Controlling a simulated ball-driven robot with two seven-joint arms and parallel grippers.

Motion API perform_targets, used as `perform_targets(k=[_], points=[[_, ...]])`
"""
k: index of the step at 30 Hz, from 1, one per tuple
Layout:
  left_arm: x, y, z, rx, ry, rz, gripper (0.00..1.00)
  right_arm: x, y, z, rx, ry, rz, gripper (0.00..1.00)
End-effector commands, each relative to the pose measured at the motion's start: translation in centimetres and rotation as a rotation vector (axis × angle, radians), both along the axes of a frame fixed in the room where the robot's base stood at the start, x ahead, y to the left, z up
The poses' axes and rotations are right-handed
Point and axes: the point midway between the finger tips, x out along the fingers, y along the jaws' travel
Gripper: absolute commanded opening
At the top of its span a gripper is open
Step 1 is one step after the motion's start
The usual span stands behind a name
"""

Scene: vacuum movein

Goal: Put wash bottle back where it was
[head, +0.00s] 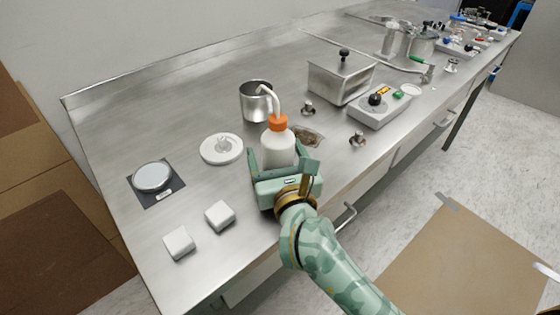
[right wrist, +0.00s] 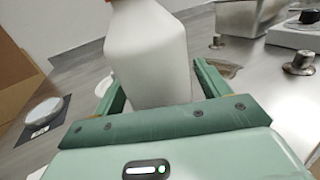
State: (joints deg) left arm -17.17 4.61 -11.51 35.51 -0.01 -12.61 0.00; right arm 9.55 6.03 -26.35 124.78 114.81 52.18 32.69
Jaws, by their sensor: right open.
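The wash bottle (head: 278,150) has a white body, an orange cap and a bent white spout. It stands upright toward the front of the steel bench. My right gripper (head: 284,162) is open, with one finger on each side of the bottle. In the right wrist view, the bottle (right wrist: 146,55) fills the space between the fingers of the gripper (right wrist: 158,88). There is a gap at the right finger; whether the left finger touches it is unclear. The bottle's cap is out of that view. My left gripper is not in view.
A steel beaker (head: 254,104) stands behind the bottle, and a white round lid (head: 221,149) lies to its left. A dark recessed patch (head: 308,137), steel knobs (head: 357,139) and a control box (head: 379,110) are to the right. Two white blocks (head: 179,243) and a scale-like disc (head: 152,177) are front left.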

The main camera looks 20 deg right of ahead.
Motion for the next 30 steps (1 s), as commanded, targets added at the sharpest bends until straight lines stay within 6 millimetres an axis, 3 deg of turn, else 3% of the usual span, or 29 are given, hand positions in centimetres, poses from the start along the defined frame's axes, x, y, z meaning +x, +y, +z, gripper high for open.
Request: perform_targets(k=[5, 12, 16, 21, 30], points=[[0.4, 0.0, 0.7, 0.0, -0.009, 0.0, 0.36, -2.6, 0.3, 0.3, 0.0, 0.001, 0.001, 0.75], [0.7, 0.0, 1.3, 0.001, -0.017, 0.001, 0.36, -8.3, 1.0, 0.2, -0.001, 0.002, 0.001, 0.75], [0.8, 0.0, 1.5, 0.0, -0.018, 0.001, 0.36, -10.5, 1.2, 0.2, 0.0, 0.002, 0.001, 0.75], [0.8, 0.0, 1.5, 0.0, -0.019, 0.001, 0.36, -11.8, 1.4, 0.2, 0.0, 0.0, 0.0, 0.75], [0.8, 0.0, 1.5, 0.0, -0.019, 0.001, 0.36, -11.9, 1.4, 0.2, 0.0, -0.001, 0.0, 0.75]])
